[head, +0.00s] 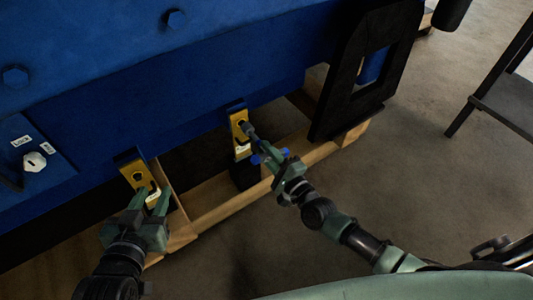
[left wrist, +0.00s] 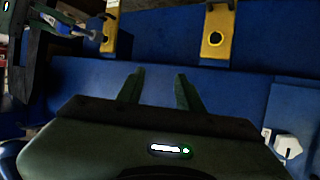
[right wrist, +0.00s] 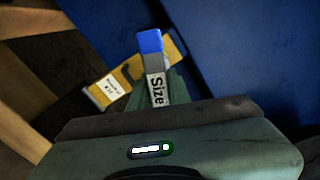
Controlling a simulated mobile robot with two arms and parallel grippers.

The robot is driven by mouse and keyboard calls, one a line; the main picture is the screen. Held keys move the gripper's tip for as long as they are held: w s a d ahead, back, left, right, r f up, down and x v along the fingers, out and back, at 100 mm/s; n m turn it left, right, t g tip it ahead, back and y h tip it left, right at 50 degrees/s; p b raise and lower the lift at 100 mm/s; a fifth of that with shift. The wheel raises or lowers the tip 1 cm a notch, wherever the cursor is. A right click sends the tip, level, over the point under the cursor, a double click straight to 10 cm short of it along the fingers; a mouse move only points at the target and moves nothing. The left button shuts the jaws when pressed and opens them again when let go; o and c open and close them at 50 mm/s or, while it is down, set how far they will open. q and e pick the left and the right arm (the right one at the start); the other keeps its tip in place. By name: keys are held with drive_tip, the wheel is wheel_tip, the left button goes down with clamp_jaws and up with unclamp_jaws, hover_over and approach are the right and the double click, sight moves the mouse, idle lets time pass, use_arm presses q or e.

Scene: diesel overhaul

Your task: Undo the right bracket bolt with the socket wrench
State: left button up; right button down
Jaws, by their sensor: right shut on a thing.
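The right yellow bracket (head: 240,125) is fixed low on the blue engine side; part of it also shows in the right wrist view (right wrist: 111,88). My right gripper (head: 279,163) is shut on the socket wrench (head: 257,159), which has blue ends and a "Size" label (right wrist: 157,88). The wrench's dark socket end (head: 249,130) is at the bracket's face, where the bolt would sit; the bolt is hidden, and I cannot tell whether the socket is seated. My left gripper (head: 149,202) is open and empty, just in front of the left yellow bracket (head: 137,175).
A wooden frame (head: 217,200) runs beneath the brackets. A black end plate (head: 335,115) stands right of the right bracket. A white knob (head: 34,161) sits on a panel at left. Open floor (head: 430,190) lies to the right, with a dark stand (head: 500,85) there.

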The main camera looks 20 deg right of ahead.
drive_tip(key=m+b, duration=0.1)
drive_tip(key=m, duration=0.2)
use_arm(q)
wheel_tip(320, 180, up, 11)
drive_tip(key=w+d+t+h+b, duration=0.2)
drive_tip(key=t, duration=0.5)
use_arm(e)
drive_tip(key=m, duration=0.2)
drive_tip(key=shift+m, duration=0.4)
drive_tip(key=m, duration=0.3)
drive_tip(key=shift+b, duration=0.35)
drive_tip(key=m+b, duration=0.1)
drive_tip(key=m, duration=0.2)
drive_tip(key=shift+r+m, duration=0.1)
drive_tip(key=shift+m, duration=0.2)
drive_tip(key=shift+r+m, duration=0.1)
drive_tip(key=shift+m, duration=0.4)
use_arm(q)
drive_tip(key=s+r+t+h, duration=0.3)
drive_tip(key=s+r+t, duration=0.3)
drive_tip(key=r, duration=0.4)
drive_tip(key=shift+s+a+r+t, duration=0.15)
drive_tip(key=shift+s+r+t, duration=0.05)
drive_tip(key=shift+s+t, duration=0.1)
drive_tip(key=shift+w+f, duration=0.1)
drive_tip(key=shift+w, duration=0.05)
use_arm(e)
drive_tip(key=shift+w, duration=0.15)
